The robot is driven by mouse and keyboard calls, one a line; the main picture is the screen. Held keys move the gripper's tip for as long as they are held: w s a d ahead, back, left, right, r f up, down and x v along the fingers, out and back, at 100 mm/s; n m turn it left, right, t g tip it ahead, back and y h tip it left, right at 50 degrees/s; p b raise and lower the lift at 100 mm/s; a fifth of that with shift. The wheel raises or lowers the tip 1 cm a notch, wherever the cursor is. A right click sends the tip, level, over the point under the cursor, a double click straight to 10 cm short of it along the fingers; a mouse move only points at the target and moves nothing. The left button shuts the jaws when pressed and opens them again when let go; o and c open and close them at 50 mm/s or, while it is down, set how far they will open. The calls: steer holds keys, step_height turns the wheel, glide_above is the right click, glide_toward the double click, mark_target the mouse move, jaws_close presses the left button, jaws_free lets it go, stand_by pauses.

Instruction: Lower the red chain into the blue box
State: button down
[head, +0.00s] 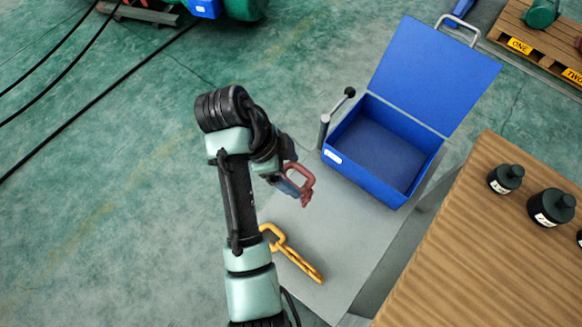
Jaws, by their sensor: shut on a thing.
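The blue box (332,164) stands with its lid open at the far end of a grey tabletop, and its inside looks empty. The red chain (303,181) hangs at my gripper (290,185), to the left of the box and apart from it. Only a reddish link or two of the chain shows; the rest is hidden by my arm. My gripper is shut on the red chain, with its fingertips partly hidden.
A yellow chain (298,262) lies on the grey tabletop (335,250) below my gripper. A lever with a black knob (349,92) stands at the box's left corner. A wooden table (470,260) at right bears black weights (506,178).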

step_height(320, 180, up, 11)
steer(key=p, duration=0.9)
steer(key=shift+f+p, duration=0.2)
steer(key=shift+p, duration=0.15)
steer(key=w+d+f+b, duration=0.1)
steer(key=w+d+b, duration=0.6)
steer(key=d, duration=0.5)
steer(key=w+d+b, duration=0.8)
steer(key=w+d, duration=0.3)
steer(key=d, duration=0.1)
steer(key=shift+f, duration=0.4)
stand_by(1.1)
